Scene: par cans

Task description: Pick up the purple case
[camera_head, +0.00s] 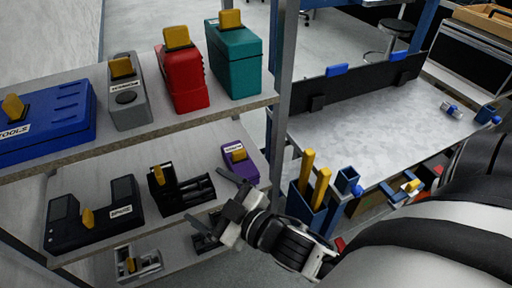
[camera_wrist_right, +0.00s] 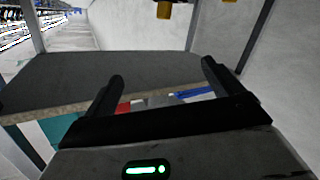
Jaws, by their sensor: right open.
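The purple case (camera_head: 243,171) sits on the middle shelf, near its right end, in the head view. It has a yellow handle and a white label on top. My right gripper (camera_head: 213,201) is open and empty, just in front of and below the case, apart from it. One finger points up-left close to the case's lower edge. In the right wrist view the two dark fingers (camera_wrist_right: 162,72) stand wide apart with nothing between them. I cannot make out the purple case in the wrist view. My left gripper is not in view.
A black case (camera_head: 182,193) is left of the purple one, and a larger black case (camera_head: 95,217) farther left. The upper shelf holds teal (camera_head: 234,62), red (camera_head: 181,82), grey (camera_head: 129,105) and blue (camera_head: 50,128) cases. A metal post (camera_head: 281,100) rises right of the purple case.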

